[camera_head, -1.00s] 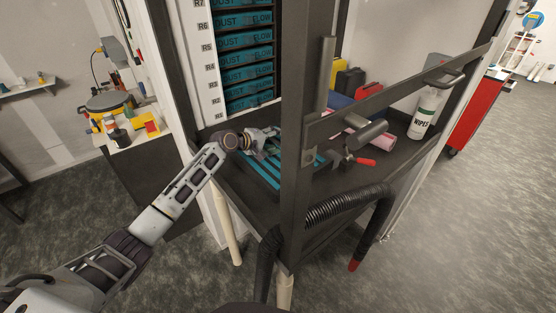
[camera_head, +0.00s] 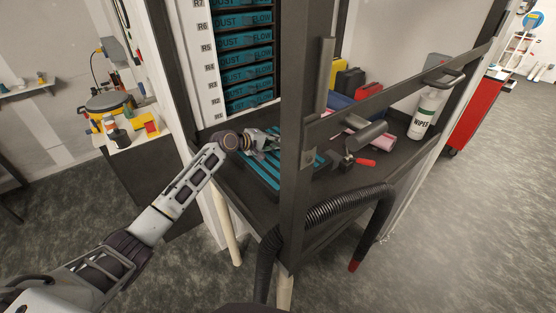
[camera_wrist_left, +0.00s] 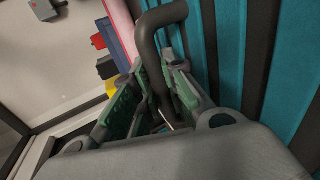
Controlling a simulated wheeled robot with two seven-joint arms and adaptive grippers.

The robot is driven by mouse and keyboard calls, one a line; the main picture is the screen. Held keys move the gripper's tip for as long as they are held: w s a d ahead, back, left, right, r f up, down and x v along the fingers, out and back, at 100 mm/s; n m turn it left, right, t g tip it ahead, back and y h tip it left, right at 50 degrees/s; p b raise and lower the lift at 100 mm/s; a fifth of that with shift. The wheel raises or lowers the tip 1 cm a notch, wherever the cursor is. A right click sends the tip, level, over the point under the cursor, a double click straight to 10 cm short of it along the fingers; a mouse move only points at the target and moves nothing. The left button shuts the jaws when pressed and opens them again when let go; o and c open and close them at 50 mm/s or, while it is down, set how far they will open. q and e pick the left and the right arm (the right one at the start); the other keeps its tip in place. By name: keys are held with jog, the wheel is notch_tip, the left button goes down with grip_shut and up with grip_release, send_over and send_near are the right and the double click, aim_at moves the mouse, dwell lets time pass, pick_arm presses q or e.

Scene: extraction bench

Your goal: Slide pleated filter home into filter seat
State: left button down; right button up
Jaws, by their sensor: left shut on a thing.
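The pleated filter (camera_head: 258,174), with teal and dark stripes, lies flat on the dark bench inside the frame. In the left wrist view the pleated filter (camera_wrist_left: 231,50) fills the right side, and a bent dark handle (camera_wrist_left: 163,17) stands up from it. My left gripper (camera_head: 268,144) is over the filter's far part. In the wrist view my left gripper (camera_wrist_left: 158,75) has its green-padded fingers shut around the handle. The dark post hides part of the filter's right side. I cannot make out the filter seat's edges. My right gripper is not in view.
A dark upright post (camera_head: 296,200) and a slanting rail (camera_head: 400,97) stand in front of the bench. A red-handled clamp (camera_head: 362,162), a pink roll (camera_head: 377,139) and a wipes bottle (camera_head: 424,112) are to the right. A black hose (camera_head: 345,203) hangs in front.

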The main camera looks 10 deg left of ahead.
pick_arm(q)
jog(key=shift+r+p, duration=1.25)
jog(key=shift+r, duration=0.2)
jog(key=shift+r+p, duration=0.6)
jog(key=shift+r, duration=1.55)
jog(key=shift+f, duration=0.25)
jog(key=shift+f+b, duration=1.4)
jog(key=shift+f, duration=1.75)
